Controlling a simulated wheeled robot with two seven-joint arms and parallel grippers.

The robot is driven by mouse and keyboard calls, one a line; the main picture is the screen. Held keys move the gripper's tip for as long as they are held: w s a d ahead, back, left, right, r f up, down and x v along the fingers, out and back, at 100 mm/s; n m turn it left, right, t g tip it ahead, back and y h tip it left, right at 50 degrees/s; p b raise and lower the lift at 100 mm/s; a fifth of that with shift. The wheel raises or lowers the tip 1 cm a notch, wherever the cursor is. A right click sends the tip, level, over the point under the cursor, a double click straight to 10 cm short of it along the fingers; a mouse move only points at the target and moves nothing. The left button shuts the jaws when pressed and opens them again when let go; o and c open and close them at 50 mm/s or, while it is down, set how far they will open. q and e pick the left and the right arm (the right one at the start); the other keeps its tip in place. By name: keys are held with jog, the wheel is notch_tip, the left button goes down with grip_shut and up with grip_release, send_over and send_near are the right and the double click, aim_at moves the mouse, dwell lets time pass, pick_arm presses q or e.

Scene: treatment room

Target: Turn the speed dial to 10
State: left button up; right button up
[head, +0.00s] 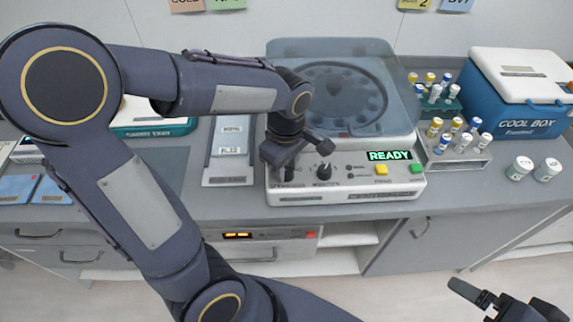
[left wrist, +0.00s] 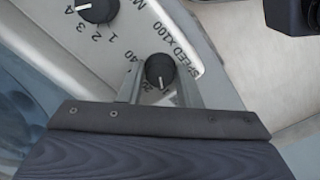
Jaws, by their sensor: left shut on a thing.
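The centrifuge (head: 345,197) stands on the counter with READY lit on its display (head: 390,155). My left gripper (head: 287,168) reaches down to the left end of its panel. In the left wrist view the fingers are shut around the black speed dial (left wrist: 160,69), beside the label SPEED X100. The dial's white mark points toward the gripper's palm; the numbers there are partly hidden, so its setting is unclear. A second black dial (head: 323,171) is to the right; it also shows in the left wrist view (left wrist: 98,8). My right gripper (head: 475,296) is low at the right, away from the counter.
A yellow button (head: 381,169) and a green button (head: 416,167) are on the panel's right. Racks of tubes (head: 455,155), a blue cool box (head: 510,100) and two small jars (head: 533,169) stand farther right. Drawers and shelves are below the counter.

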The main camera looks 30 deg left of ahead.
aim_at(286, 171)
pick_arm(q)
jog(key=o, duration=1)
jog(key=shift+c, duration=0.2)
notch_tip(286, 171, up, 8)
jog(key=shift+f, duration=0.1)
jog(key=shift+s+a+m, duration=0.15)
jog(key=shift+s+m, duration=0.15)
jog(key=shift+s, duration=0.05)
jog(key=s+d+f+m+t+h, duration=0.1)
jog(key=s+m+t, duration=0.4)
jog(key=s+m, duration=0.6)
jog(key=f+m+h, duration=0.1)
jog(key=m+h, duration=0.1)
jog(key=shift+s+t+h, duration=0.3)
jog(key=shift+s+h, duration=0.05)
jog(key=shift+h, duration=0.05)
